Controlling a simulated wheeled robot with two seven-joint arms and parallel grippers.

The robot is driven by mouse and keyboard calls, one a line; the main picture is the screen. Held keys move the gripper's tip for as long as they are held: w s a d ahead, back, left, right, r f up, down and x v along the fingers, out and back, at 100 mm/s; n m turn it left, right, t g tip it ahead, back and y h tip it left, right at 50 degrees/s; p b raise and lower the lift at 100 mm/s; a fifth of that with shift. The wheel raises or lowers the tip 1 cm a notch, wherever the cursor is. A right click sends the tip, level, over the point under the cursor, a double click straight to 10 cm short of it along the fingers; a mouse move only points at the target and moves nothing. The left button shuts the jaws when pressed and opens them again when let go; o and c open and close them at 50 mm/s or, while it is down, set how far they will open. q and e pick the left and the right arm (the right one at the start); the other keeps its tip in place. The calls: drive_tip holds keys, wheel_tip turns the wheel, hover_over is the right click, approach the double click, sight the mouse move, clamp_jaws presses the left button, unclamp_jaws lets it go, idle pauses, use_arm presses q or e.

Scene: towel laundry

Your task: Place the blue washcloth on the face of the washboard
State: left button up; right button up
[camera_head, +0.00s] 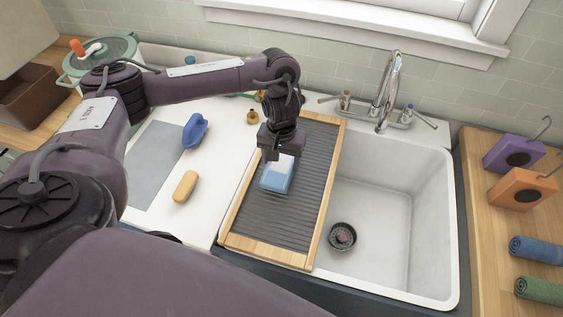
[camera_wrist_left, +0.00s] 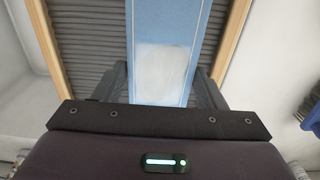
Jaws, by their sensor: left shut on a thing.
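The blue washcloth (camera_head: 277,176) is a light blue folded cloth with a pale patch. It is over the upper half of the grey ribbed washboard (camera_head: 290,224) with its wooden frame. My left gripper (camera_head: 278,156) is above the washboard, shut on the washcloth. In the left wrist view the washcloth (camera_wrist_left: 168,62) runs between the two dark fingers (camera_wrist_left: 160,92), with the ribbed face (camera_wrist_left: 90,45) behind it. I cannot tell whether the cloth touches the ribs. My right gripper is not in view.
A yellow soap bar (camera_head: 185,186) and blue brush (camera_head: 195,130) lie on the left counter. Purple (camera_head: 513,152) and orange (camera_head: 522,187) blocks and rolled cloths (camera_head: 537,250) are at right.

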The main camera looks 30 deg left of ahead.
sight(282, 162)
use_arm(q)
drive_tip(key=shift+f, duration=0.3)
drive_tip(key=shift+f, duration=0.1)
drive_tip(key=o, duration=1)
wheel_tip(282, 162, up, 12)
drive_tip(key=p, duration=0.3)
drive_tip(key=shift+p, duration=0.4)
